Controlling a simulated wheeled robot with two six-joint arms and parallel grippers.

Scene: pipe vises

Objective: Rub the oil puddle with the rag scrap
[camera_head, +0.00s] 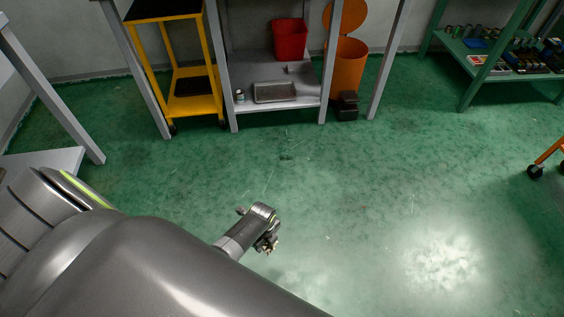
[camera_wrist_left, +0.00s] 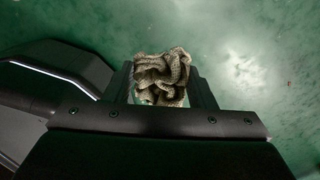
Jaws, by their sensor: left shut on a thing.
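The rag scrap (camera_wrist_left: 163,78) is a crumpled beige-grey cloth between the two dark fingers of my left gripper (camera_wrist_left: 161,88) in the left wrist view. The left gripper is shut on it. In the head view my left gripper (camera_head: 267,243) is small, low in the middle, over the green floor, with a bit of the pale rag showing at its tip. How high it is above the floor I cannot tell. I cannot make out the oil puddle for certain in either view. My right gripper is not in view.
Green floor (camera_head: 340,190) is open around the gripper, with a bright reflection at the lower right. A yellow cart (camera_head: 195,104), a grey shelf table with a red bin (camera_head: 290,40), an orange pedal bin (camera_head: 345,70) and a green rack (camera_head: 480,75) stand at the back.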

